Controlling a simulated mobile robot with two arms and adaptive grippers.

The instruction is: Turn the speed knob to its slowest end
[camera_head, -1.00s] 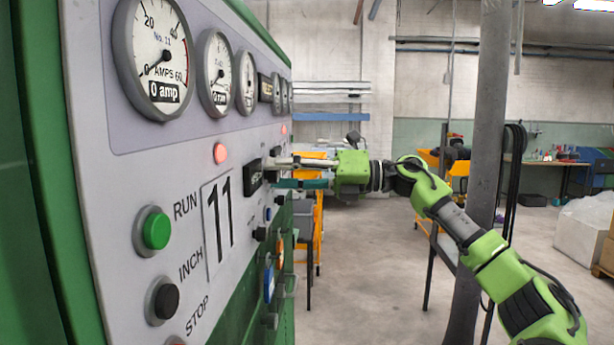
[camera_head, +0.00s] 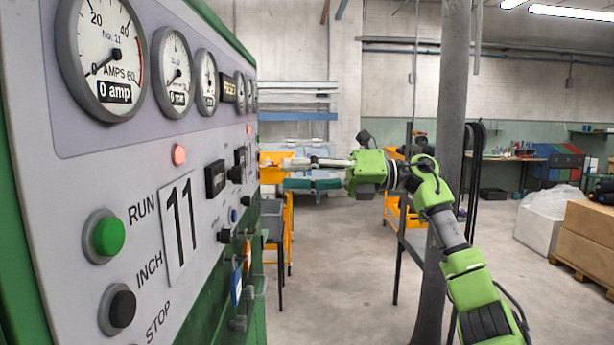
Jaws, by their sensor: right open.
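The green-framed control panel (camera_head: 60,200) fills the left side, seen at a steep slant. Small dark controls sit on its far part: a black knob (camera_head: 235,174) beside a dark display (camera_head: 215,179), and another black knob (camera_head: 224,236) lower down. Their labels are too small to read, so I cannot tell for sure which is the speed knob. My right gripper (camera_head: 284,173) is open and empty, its two fingers pointing left toward the panel. It appears just right of the panel's far edge, apart from the controls. My left gripper is not in view.
Round gauges (camera_head: 101,55) line the panel top. A green RUN button (camera_head: 109,236) and a black INCH button (camera_head: 122,309) are near. A grey pillar (camera_head: 447,130) stands behind my right arm. Orange bins (camera_head: 276,170) are behind the gripper. The floor (camera_head: 340,290) is open.

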